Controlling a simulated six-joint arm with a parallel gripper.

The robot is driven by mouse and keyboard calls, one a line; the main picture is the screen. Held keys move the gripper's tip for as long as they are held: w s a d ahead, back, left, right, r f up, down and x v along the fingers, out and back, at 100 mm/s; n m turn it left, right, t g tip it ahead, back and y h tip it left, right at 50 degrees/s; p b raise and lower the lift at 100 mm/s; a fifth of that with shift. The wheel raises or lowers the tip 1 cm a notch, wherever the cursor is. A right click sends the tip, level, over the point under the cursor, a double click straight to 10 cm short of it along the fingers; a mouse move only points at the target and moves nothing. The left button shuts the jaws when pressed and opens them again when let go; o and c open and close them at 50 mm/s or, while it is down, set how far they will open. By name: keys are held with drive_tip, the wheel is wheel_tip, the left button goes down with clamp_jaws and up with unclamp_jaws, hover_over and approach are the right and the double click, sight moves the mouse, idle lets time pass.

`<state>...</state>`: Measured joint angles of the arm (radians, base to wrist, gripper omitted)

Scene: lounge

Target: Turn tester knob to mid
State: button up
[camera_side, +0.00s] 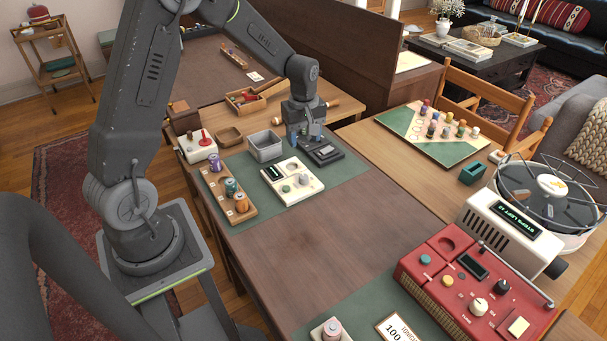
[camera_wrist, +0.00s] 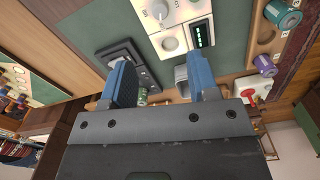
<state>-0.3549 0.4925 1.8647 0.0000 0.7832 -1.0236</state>
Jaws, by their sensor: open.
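I cannot read the knob's setting.
A black flat device (camera_side: 322,152) lies beside the box; a grey bin (camera_side: 265,147) stands left of my gripper. A white box with a red lever (camera_side: 202,141) stands farther left. A red console (camera_side: 472,290) is at front right. The middle tabletop is clear.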

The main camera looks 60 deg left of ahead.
sight(304, 176)
wheel_tip(304, 176, down, 13)
drive_tip(key=shift+f, duration=0.1)
idle(0.3)
drive_tip(key=shift+c, duration=0.3)
drive_tip(key=c, duration=0.9)
drive_tip(key=shift+m, duration=0.4)
drive_tip(key=m, duration=1.2)
drive_tip(key=shift+m, duration=0.4)
